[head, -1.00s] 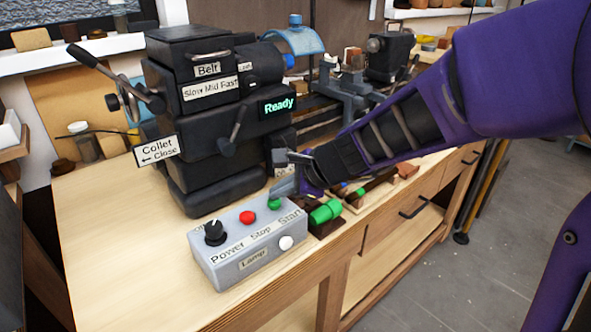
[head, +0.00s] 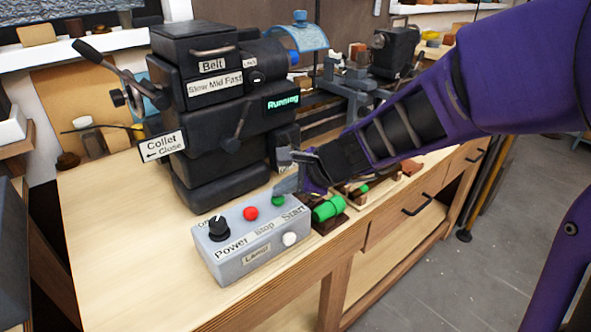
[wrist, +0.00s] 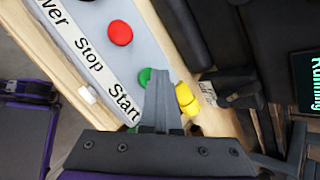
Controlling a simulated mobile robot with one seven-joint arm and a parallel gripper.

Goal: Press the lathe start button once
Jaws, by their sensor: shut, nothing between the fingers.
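The green start button (head: 278,201) sits on the grey control box (head: 228,263), above the "Start" label. It also shows in the wrist view (wrist: 145,76), partly covered by my finger. My gripper (head: 287,185) is shut and empty, its tip right at the button. I cannot tell whether it touches the button or is just above it. The black lathe (head: 205,130) stands behind the box, and its display (head: 283,102) reads "Running" in green.
The red stop button (head: 250,213), black power knob (head: 218,228) and white lamp button (head: 290,239) are on the same box. Green cylinders (head: 328,208) lie right of it. The wooden bench (head: 110,235) is clear at the left.

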